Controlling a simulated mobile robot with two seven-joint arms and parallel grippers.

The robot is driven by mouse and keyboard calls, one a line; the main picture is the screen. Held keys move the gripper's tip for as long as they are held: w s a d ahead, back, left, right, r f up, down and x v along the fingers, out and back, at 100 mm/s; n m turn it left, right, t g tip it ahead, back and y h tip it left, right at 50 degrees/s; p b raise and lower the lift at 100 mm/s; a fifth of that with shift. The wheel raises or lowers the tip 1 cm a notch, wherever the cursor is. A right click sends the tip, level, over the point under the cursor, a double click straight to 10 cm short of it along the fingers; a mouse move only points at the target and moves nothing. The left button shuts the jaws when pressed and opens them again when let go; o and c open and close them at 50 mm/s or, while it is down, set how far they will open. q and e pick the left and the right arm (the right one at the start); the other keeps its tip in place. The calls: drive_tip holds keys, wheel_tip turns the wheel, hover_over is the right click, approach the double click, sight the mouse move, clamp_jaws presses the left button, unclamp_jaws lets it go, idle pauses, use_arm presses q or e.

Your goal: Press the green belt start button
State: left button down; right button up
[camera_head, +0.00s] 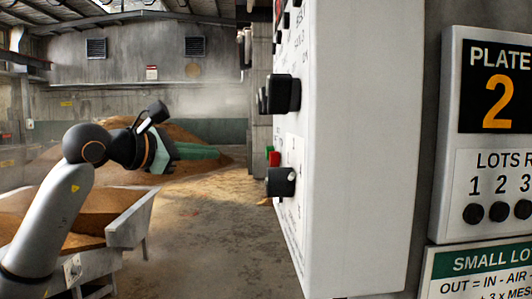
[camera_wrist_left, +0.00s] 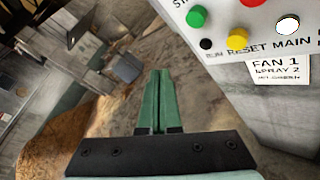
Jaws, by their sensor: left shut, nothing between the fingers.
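The green button (camera_head: 274,158) shows edge-on on the front face of the white control box in the head view. In the left wrist view the round green button (camera_wrist_left: 196,16) is near the top, beside partly cut-off lettering. My left gripper (camera_head: 217,152) has green fingers, shut and empty. It points toward the box from the left and appears apart from the button. In the left wrist view its fingertips (camera_wrist_left: 160,72) are below and left of the button. My right gripper is not in view.
The white control box (camera_head: 360,150) carries black knobs (camera_head: 282,94), a red button (camera_head: 269,150) and, in the wrist view, a yellow button (camera_wrist_left: 239,31) and black button (camera_wrist_left: 205,44). A grain-filled metal trough (camera_head: 128,222) is at left. Open floor (camera_head: 220,230) lies between.

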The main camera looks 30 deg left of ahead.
use_arm(q)
drive_tip(key=w+d+p, duration=0.2)
drive_tip(key=w+d, duration=0.2)
drive_tip(key=d, duration=0.2)
drive_tip(key=shift+d, duration=0.4)
idle(1.6)
drive_tip(key=shift+w+d+p, duration=0.1)
drive_tip(key=shift+w+p, duration=0.05)
drive_tip(key=shift+p, duration=0.15)
drive_tip(key=shift+w+d, duration=0.15)
drive_tip(key=shift+d, duration=0.1)
drive_tip(key=shift+w+d, duration=0.25)
drive_tip(key=shift+d, duration=0.2)
idle(0.9)
drive_tip(key=shift+a, duration=0.1)
drive_tip(key=shift+s+a, duration=0.5)
drive_tip(key=shift+a, duration=0.2)
